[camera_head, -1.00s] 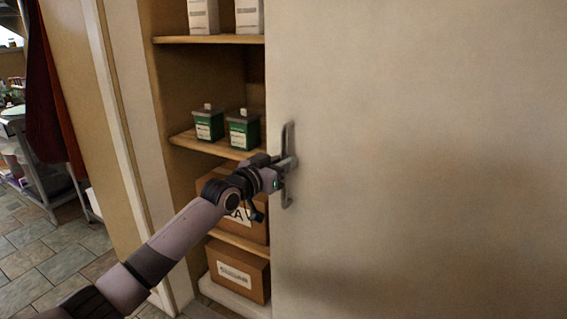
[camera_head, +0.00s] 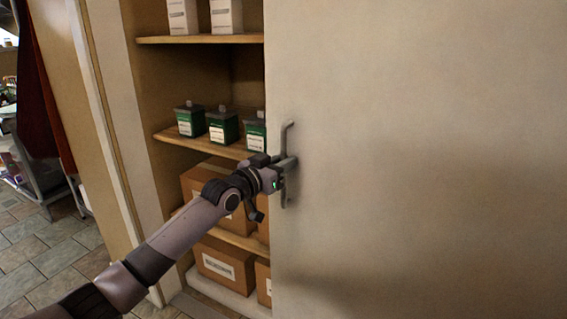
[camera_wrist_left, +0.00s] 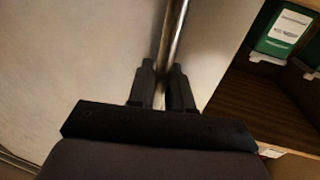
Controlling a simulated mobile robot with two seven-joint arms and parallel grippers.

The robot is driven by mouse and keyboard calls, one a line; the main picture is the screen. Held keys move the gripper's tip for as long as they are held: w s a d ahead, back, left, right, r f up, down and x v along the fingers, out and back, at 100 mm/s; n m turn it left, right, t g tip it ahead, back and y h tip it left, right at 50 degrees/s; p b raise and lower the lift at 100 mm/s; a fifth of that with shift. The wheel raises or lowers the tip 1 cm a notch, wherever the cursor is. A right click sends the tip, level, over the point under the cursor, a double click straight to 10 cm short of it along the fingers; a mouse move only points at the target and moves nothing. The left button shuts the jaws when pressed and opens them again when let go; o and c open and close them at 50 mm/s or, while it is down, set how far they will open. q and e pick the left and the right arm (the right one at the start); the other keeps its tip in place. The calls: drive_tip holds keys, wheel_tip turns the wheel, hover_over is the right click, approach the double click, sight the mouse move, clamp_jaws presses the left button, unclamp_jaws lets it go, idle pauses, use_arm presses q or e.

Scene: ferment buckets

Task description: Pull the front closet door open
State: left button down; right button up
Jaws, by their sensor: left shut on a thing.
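The front closet door (camera_head: 430,130) is a pale, flat panel filling the right of the head view. It stands partly open, with the shelves showing to its left. Its upright metal handle (camera_head: 287,136) is near the door's left edge. My left gripper (camera_head: 288,165) is shut on the handle around its middle. In the left wrist view the handle bar (camera_wrist_left: 176,35) runs between the two fingers (camera_wrist_left: 164,85). My right gripper is not in view.
Closet shelves hold green containers (camera_head: 222,127), white boxes (camera_head: 226,16) and cardboard boxes (camera_head: 222,262). A white door frame (camera_head: 112,120) stands left of them. Further left are a dark red cloth (camera_head: 38,95), a metal rack and a tiled floor (camera_head: 40,240).

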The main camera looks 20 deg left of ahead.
use_arm(q)
drive_tip(key=shift+d+f, duration=0.2)
drive_tip(key=shift+d, duration=0.15)
drive_tip(key=c, duration=1.2)
unclamp_jaws()
drive_tip(key=shift+r, duration=0.1)
drive_tip(key=shift+s+a, duration=0.1)
drive_tip(key=shift+s, duration=0.05)
drive_tip(key=shift+v, duration=3.5)
drive_tip(key=shift+r, duration=0.1)
